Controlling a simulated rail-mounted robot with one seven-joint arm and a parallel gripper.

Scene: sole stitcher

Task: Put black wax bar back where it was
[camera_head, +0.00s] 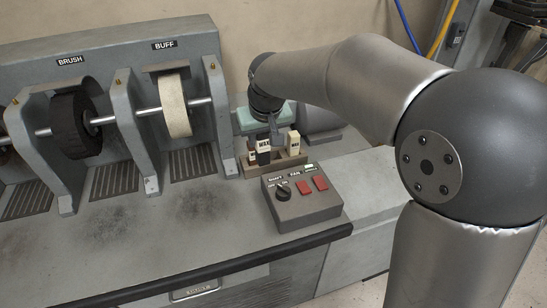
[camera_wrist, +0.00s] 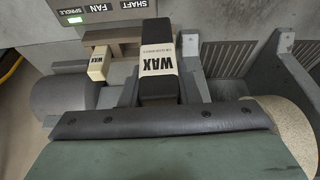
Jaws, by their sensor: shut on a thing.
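The black wax bar (camera_head: 263,157) has a cream WAX label and stands upright at the brown holder (camera_head: 262,172) in the head view. It shows large in the wrist view (camera_wrist: 158,28), upper middle. My gripper (camera_head: 273,138) points down and is shut on the bar, with grey finger parts beside it in the wrist view. I cannot tell whether the bar's foot sits in a slot or hangs just above the holder. A cream wax bar (camera_head: 294,142) stands at the holder's right end; it also shows in the wrist view (camera_wrist: 98,63).
A control box (camera_head: 304,208) with a knob and red switches stands just in front of the holder. The buff wheel (camera_head: 174,106) and brush wheel (camera_head: 72,125) are to the left.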

